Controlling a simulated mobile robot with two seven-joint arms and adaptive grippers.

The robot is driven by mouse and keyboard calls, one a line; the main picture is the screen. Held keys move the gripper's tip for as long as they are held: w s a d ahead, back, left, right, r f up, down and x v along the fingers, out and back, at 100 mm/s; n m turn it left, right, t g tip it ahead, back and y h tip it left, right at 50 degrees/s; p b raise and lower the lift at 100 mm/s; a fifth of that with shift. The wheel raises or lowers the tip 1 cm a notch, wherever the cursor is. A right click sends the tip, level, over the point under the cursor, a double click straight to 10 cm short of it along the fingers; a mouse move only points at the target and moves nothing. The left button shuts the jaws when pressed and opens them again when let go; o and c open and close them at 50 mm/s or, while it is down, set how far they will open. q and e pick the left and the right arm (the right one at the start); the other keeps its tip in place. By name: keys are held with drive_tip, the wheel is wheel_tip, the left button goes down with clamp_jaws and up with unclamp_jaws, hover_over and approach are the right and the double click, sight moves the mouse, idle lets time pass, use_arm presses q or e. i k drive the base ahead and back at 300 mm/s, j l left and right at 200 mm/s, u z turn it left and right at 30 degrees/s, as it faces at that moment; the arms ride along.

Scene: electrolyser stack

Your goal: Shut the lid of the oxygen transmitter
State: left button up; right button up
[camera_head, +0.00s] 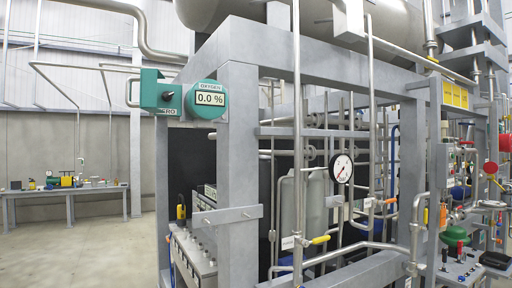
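The oxygen transmitter (208,99) is a round teal housing on the upper left corner of the grey frame, with a display reading 0.0 % under the word OXYGEN. Just left of it is a teal box-like part (151,88) with a grey bar handle (132,92) on its left side. This part looks like a lid standing open, swung out to the left, but its hinge is not clear. A dark knob (168,96) shows beside it, above a partly hidden label ending in RO. Neither of my grippers is in view.
The grey frame's post (238,160) stands below the transmitter, with a flat bracket (227,215) sticking out. Pipes and a pressure gauge (342,168) fill the frame to the right. A workbench (68,191) stands at the far left wall. The floor at left is clear.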

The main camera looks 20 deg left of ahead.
sight(148, 78)
drive_tip(key=j+u, duration=0.35)
drive_tip(key=j, duration=0.4)
drive_tip(key=i+j+u, duration=0.1)
drive_tip(key=j+u, duration=0.2)
drive_tip(key=j, duration=0.4)
